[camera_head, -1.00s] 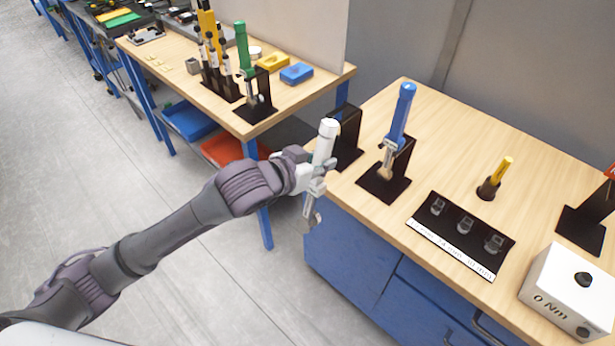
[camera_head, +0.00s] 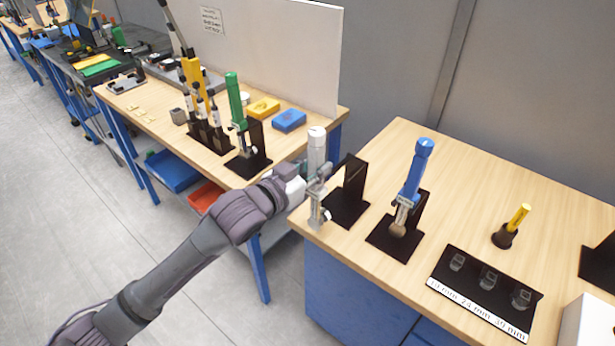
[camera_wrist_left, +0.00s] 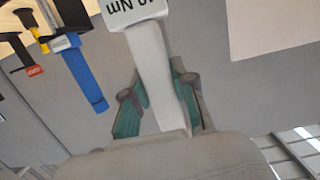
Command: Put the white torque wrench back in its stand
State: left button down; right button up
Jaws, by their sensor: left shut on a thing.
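The white torque wrench (camera_head: 316,150) is upright in my left gripper (camera_head: 318,176), at the left edge of the right-hand table in the head view. Its metal head hangs below the gripper, beside an empty black stand (camera_head: 352,192). In the left wrist view the white wrench (camera_wrist_left: 152,65) lies between the two green-padded fingers of my left gripper (camera_wrist_left: 158,98), which are shut on it. I cannot tell whether the wrench's lower end touches the table or the stand's base. My right gripper is not in view.
A blue torque wrench (camera_head: 414,170) stands in its own black stand just right of the empty one. A black socket mat (camera_head: 480,290) and a yellow-handled tool (camera_head: 518,218) are farther right. A green wrench (camera_head: 235,100) stands on the table (camera_head: 150,122) behind.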

pick_arm(q)
jog(key=shift+w+d+r+b, duration=0.1)
jog(key=shift+w+d+b, duration=0.4)
jog(key=shift+w, duration=0.35)
jog(key=shift+s+r+p, duration=0.1)
jog(key=shift+r+p, duration=0.1)
jog(key=shift+p, duration=0.25)
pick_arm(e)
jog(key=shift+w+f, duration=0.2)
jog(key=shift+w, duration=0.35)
pick_arm(q)
jog(key=shift+d+p, duration=0.1)
jog(key=shift+p, duration=0.25)
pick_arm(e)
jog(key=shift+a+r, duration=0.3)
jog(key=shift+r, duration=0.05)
